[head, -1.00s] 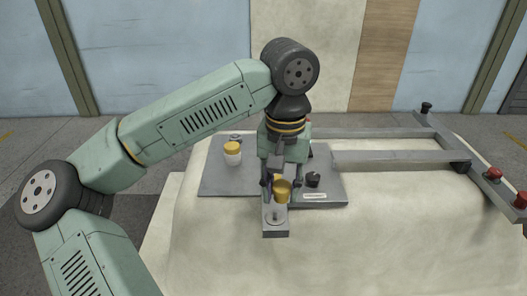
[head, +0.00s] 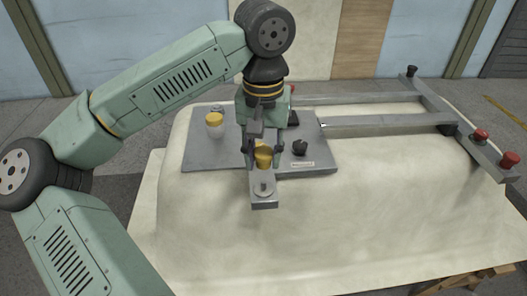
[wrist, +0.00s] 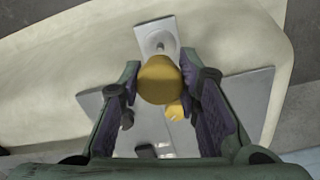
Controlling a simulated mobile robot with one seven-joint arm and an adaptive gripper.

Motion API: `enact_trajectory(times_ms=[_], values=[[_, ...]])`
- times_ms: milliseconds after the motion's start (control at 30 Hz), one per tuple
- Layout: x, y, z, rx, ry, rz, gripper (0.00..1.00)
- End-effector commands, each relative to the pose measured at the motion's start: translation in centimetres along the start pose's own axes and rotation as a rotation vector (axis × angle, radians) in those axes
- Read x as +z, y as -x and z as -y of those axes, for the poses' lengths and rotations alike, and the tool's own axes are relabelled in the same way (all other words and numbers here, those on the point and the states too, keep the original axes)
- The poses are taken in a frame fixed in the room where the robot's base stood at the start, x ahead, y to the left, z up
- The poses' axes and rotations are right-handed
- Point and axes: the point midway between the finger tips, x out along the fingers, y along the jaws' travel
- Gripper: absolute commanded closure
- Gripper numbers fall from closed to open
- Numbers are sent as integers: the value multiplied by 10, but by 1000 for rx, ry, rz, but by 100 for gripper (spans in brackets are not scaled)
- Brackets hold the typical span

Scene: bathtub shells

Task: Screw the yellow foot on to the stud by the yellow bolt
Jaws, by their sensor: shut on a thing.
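My gripper (head: 263,150) is shut on the yellow foot (head: 263,157), a rounded yellow piece. The foot fills the space between the fingers in the wrist view (wrist: 160,80). A stud (head: 264,186) stands on a round base on a grey bracket (head: 264,203) at the plate's front edge. The stud also shows beyond the foot in the wrist view (wrist: 159,45). The foot looks apart from the stud, behind it in the head view. I cannot pick out the yellow bolt for sure. The foot's underside is hidden.
A white cylinder with a yellow top (head: 214,122) and a black knob (head: 300,148) stand on the grey plate (head: 205,160). A grey frame (head: 385,122) with red knobs (head: 480,135) lies to the right. The pale tub shell (head: 380,200) is clear in front.

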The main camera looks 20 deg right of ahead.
Motion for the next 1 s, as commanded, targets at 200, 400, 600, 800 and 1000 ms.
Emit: enact_trajectory(times_ms=[200,400,600,800,1000], values=[[0,-27,0,1,0,0,97],[0,-41,0,1,0,0,97],[0,-44,0,0,0,0,97],[0,-43,0,0,0,0,97],[0,-43,0,0,0,0,97]])
